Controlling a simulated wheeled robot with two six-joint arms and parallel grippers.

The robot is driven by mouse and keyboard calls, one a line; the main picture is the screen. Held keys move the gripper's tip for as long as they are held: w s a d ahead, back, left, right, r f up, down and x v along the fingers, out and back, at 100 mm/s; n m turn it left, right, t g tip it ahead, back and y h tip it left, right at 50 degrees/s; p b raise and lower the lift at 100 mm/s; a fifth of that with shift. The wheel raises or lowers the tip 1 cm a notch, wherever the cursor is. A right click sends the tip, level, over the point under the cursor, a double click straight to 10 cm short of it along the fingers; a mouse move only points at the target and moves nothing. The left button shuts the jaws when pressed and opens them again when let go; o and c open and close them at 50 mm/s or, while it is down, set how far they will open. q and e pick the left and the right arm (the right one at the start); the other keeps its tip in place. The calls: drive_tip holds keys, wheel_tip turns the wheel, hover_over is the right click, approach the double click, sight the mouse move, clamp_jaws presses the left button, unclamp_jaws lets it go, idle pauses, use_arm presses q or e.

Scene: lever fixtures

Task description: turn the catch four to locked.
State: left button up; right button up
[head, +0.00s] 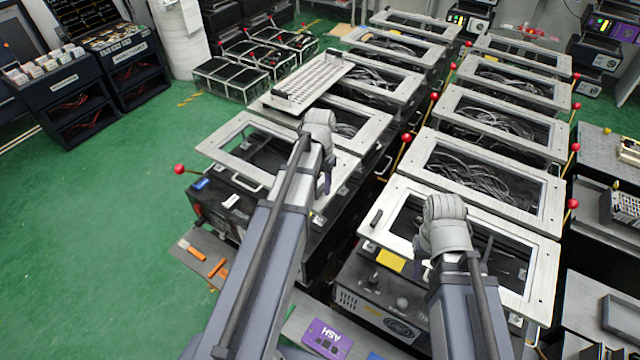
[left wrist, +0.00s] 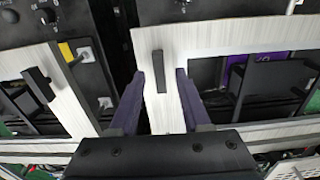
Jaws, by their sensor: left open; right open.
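In the left wrist view a short black catch bar (left wrist: 158,71) stands on a pale metal frame. My left gripper (left wrist: 160,76) is open, with one finger on each side of this bar and a visible gap on both sides. A second black catch (left wrist: 39,85) sits tilted on the neighbouring frame to the left. In the head view a black catch (head: 376,217) shows on the right-hand front frame. My left gripper (head: 325,182) is over the left front frame, partly hidden by its arm. My right gripper (head: 420,247) is open over the right front frame, mostly hidden. No number marks a catch four.
Two rows of framed fixtures (head: 487,178) run away from me, with red-knobbed levers (head: 405,138) beside them. A perforated metal plate (head: 312,82) lies across the left row. Green floor (head: 110,240) is open to the left. Dark racks (head: 120,60) stand behind.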

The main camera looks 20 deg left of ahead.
sight(321, 190)
use_arm(q)
wheel_tip(321, 190, up, 7)
drive_tip(key=p, duration=0.6)
drive_tip(key=shift+r, duration=0.1)
drive_tip(key=shift+d, duration=0.15)
drive_tip(key=s+d+f+m+b, duration=0.1)
drive_tip(key=s+d+f+b, duration=0.1)
drive_tip(key=s+d, duration=0.5)
drive_tip(key=s+d+f+m+y+b, duration=0.1)
drive_tip(key=s+d+f+b, duration=0.1)
drive_tip(key=s+d, duration=0.6)
drive_tip(key=d+f, duration=0.1)
drive_tip(key=d, duration=0.5)
drive_tip(key=shift+d+b, duration=0.25)
drive_tip(key=shift+b, duration=0.15)
drive_tip(key=shift+f, duration=0.1)
